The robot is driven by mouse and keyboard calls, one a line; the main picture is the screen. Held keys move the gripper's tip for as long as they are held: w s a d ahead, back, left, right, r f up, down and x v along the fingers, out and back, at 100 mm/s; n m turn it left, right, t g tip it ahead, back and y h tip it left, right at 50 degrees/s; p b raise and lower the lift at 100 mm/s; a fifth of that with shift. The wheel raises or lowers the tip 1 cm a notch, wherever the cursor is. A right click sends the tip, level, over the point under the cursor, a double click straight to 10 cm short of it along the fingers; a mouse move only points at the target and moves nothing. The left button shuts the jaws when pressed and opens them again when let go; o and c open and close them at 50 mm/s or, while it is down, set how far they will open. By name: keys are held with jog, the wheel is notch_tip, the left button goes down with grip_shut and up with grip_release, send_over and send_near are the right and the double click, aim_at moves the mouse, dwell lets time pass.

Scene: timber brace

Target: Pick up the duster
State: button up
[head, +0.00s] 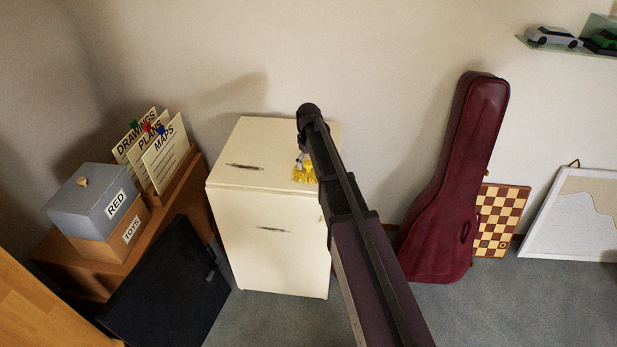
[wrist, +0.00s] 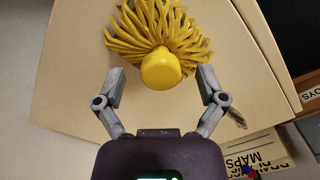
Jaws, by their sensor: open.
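The duster (wrist: 160,35) is yellow, with a fan of strands and a rounded knob (wrist: 161,70) at the end nearest my gripper in the wrist view. It lies on top of the cream cabinet (head: 262,148). In the head view only part of the duster (head: 304,173) shows beside my arm, which hides the rest. My gripper (wrist: 160,78) is open in the wrist view, with one finger on each side of the knob. I see gaps between the knob and both fingers. In the head view my arm reaches over the cabinet top.
Left of the cabinet, a low wooden unit holds a grey box labelled RED (head: 90,200) and upright cards (head: 165,155). A black case (head: 170,290) leans in front. A dark red instrument case (head: 460,180) and a checkered board (head: 500,218) stand to the right.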

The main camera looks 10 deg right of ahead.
jog(key=shift+f+b, duration=0.3)
jog(key=shift+f, duration=0.25)
jog(key=shift+c, duration=0.2)
grip_shut()
